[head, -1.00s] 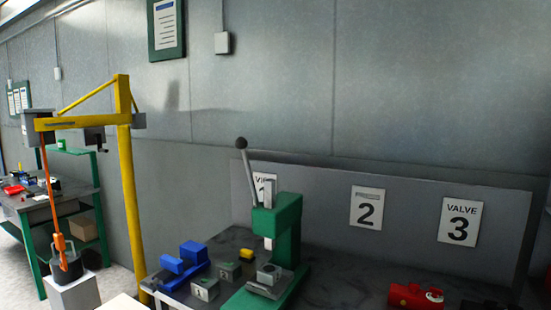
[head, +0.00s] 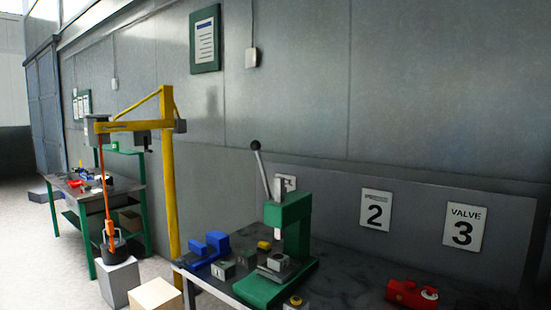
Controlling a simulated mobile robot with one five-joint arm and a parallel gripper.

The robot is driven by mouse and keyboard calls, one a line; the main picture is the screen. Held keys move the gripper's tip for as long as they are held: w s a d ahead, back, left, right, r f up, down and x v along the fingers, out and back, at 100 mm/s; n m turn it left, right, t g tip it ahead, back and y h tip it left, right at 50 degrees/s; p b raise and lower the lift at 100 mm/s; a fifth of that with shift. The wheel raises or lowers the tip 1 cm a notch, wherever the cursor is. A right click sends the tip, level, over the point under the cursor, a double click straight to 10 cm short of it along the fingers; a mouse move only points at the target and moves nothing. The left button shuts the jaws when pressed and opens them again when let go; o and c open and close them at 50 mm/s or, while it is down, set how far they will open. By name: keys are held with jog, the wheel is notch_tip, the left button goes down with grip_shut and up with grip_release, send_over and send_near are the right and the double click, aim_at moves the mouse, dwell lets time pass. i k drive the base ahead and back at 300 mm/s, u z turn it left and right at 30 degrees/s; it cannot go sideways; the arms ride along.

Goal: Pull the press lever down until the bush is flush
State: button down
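The green arbor press (head: 293,225) stands on the dark bench in the head view. Its lever (head: 261,168), a grey rod with a dark ball knob, points up and slightly left. The light ram (head: 277,222) hangs from the press head above a grey block (head: 277,261) on the press base. The bush is too small to tell apart from the block, so whether it is flush cannot be seen. My gripper does not show in the head view.
Small grey blocks and a blue fixture (head: 208,249) lie left of the press; a red part (head: 411,294) lies right. A yellow jib crane (head: 170,180) stands left of the bench. A cardboard box (head: 155,296) and a grey plinth (head: 118,280) stand on the floor.

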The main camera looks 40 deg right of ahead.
aim_at(256, 146)
jog(key=u, duration=0.1)
jog(key=i, duration=0.95)
jog(key=z, duration=0.05)
